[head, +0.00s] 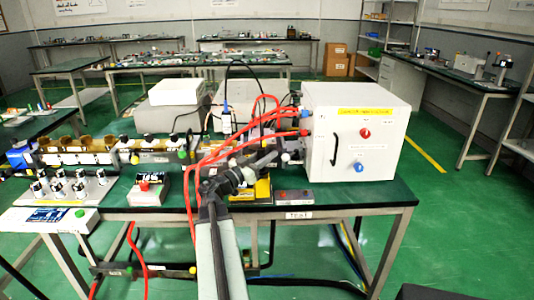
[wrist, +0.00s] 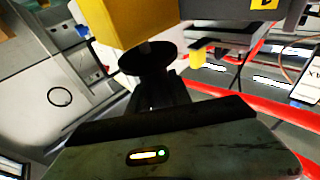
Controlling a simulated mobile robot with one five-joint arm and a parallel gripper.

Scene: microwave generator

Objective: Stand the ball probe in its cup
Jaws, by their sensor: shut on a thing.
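My gripper (head: 226,184) reaches over the front of the green table, left of the white cabinet. In the wrist view its dark jaws (wrist: 155,98) are shut on a dark piece with a round black disc, which I take as the ball probe (wrist: 147,58). A short pale stem shows above the disc, against a yellow block (wrist: 125,18). The probe's ball end does not show clearly. I cannot pick out its cup for certain. A yellow piece (head: 263,190) sits on the table just right of my gripper.
The white cabinet (head: 355,132) with red and blue knobs stands on the right. Red cables (head: 240,128) loop beside and above my gripper. A grey box (head: 294,196) lies at the table's front edge. A red-button box (head: 148,190) and a knob panel (head: 68,188) are left.

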